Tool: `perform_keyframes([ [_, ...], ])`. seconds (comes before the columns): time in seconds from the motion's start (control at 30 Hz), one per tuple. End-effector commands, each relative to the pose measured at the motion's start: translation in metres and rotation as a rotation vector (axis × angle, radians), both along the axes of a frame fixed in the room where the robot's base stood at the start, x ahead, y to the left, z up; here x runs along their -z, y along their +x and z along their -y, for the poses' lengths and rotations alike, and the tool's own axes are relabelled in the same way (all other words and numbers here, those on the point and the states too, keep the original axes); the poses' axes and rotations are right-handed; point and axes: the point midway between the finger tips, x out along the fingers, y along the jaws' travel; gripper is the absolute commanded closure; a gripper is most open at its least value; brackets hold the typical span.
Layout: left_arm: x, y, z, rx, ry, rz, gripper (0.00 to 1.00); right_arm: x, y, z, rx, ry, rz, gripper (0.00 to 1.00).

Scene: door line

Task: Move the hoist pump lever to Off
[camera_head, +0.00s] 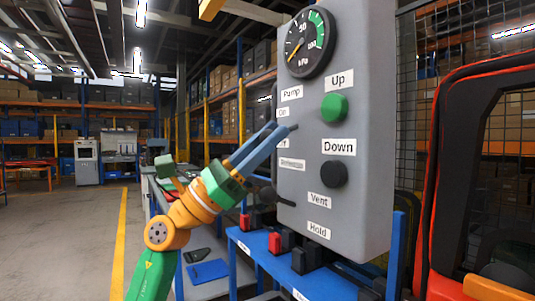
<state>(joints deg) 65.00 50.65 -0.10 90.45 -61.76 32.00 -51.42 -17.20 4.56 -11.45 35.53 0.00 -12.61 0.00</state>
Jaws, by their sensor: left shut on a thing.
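The grey hoist control box (365,140) stands at the right centre. Its Pump label (291,93) is above an On label (282,112) and a lower label (283,143), partly hidden by my gripper, probably Off. My left gripper (281,130) reaches up from the lower left, its blue fingers at the box's left part between these two labels. It is shut on the pump lever (293,127); only a short dark tip shows, and the fingers hide the rest, so its exact setting is unclear. My right gripper is not in view.
A gauge (310,42), green Up button (334,107) and black Down button (333,174) are on the box. A second dark lever (284,200) is near Vent and Hold. A blue bench (262,245) is below; an orange-red vehicle frame (433,190) is at right.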

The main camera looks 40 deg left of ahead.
Motion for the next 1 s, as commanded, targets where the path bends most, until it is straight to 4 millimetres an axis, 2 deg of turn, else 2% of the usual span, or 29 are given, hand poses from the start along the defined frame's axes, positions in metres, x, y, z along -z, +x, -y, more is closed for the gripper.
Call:
perform_keyframes([
  [0.03,0.0053,0.0001,0.0004,0.003,-0.009,0.017,1.0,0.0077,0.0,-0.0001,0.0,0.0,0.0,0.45],
  [0.2,0.0064,0.0006,0.0005,0.001,-0.024,0.06,1.0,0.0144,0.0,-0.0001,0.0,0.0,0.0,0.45],
  [0.77,0.0052,0.0003,0.0006,0.001,-0.032,0.082,1.0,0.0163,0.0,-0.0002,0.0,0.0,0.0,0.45],
  [0.8,0.0052,0.0003,0.0006,0.001,-0.031,0.081,0.58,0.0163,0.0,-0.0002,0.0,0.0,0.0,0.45],
  [0.87,0.0052,0.0003,0.0006,0.001,-0.031,0.081,0.42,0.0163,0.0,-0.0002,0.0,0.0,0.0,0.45],
  [0.9,0.0052,0.0003,0.0006,0.001,-0.031,0.081,0.39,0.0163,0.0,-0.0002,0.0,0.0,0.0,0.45],
  [1.0,0.0052,0.0003,0.0006,0.001,-0.031,0.081,0.39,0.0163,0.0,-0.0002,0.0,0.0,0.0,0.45],
])
